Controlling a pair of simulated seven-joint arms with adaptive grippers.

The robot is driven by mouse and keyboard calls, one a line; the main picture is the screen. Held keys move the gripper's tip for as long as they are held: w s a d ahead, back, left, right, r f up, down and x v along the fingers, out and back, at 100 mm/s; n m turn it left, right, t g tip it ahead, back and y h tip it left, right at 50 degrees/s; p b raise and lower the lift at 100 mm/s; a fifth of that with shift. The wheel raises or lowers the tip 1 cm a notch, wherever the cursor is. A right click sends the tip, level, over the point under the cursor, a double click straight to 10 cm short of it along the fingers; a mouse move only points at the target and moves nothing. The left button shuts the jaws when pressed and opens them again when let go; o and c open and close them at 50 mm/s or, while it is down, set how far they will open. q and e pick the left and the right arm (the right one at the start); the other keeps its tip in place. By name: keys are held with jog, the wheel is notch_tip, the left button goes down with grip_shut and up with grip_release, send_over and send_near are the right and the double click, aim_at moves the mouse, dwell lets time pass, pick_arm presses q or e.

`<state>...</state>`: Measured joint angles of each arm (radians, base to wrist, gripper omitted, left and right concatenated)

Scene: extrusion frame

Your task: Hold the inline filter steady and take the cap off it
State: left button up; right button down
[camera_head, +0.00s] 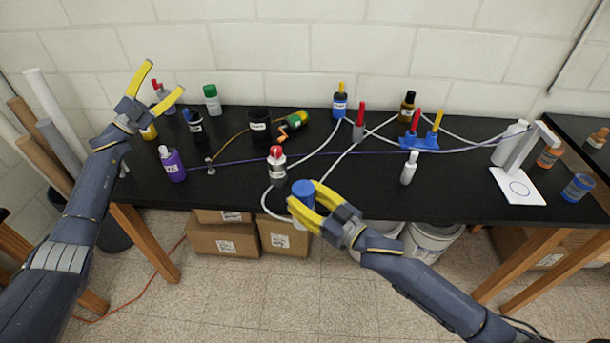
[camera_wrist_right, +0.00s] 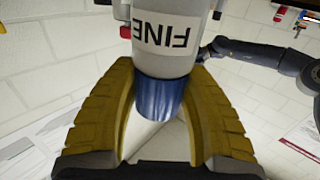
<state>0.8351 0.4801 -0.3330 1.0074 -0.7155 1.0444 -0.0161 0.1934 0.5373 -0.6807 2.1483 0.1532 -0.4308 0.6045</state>
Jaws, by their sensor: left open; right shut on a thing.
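The inline filter (camera_wrist_right: 170,12) is a pale grey cylinder with a "FINE" label, upside down in the right wrist view. A narrower blue cap (camera_wrist_right: 160,97) sits against its end. In the head view the blue cap (camera_head: 302,188) points up, near the table's front edge. My right gripper (camera_head: 306,205) is shut on the filter close to the cap, with a yellow finger on each side. Most of the filter body is hidden by the fingers in the head view. My left gripper (camera_head: 164,79) is open and empty, raised over the table's back left, well away from the filter.
A red-capped grey bottle (camera_head: 278,170) stands just behind the filter. White tubing (camera_head: 265,203) loops close beside it. A purple bottle (camera_head: 173,166), a black cup (camera_head: 259,122), a white bottle (camera_head: 409,168) and a white stand (camera_head: 519,188) are on the black table.

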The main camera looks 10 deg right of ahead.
pick_arm(q)
jog(key=s+d+m+g+y, duration=0.1)
jog(key=s+d+m+g, duration=0.45)
jog(key=d, duration=0.55)
jog(key=s+d+m+g+y, duration=0.1)
jog(key=s+d+m+g, duration=0.35)
jog(key=d+g, duration=0.4)
jog(key=s+d+m+g, duration=0.4)
jog(key=s+d+m, duration=0.15)
jog(key=d, duration=0.65)
jog(key=m+t+y, duration=0.1)
jog(key=m+y, duration=0.7)
jog(key=y, duration=0.7)
send_over(305, 191)
jog(key=d, duration=0.2)
jog(key=f, duration=0.8)
jog(key=w+f, duration=0.1)
jog(key=f, duration=0.3)
jog(key=shift+a+f, duration=0.2)
jog(key=shift+a, duration=0.05)
jog(key=shift+s+a+f+m+t+y, duration=0.1)
jog(key=shift+a+f+m+t+y, duration=0.3)
jog(key=shift+a+t+y, duration=0.4)
jog(key=shift+d+f, duration=0.15)
jog(key=shift+f, duration=3.85)
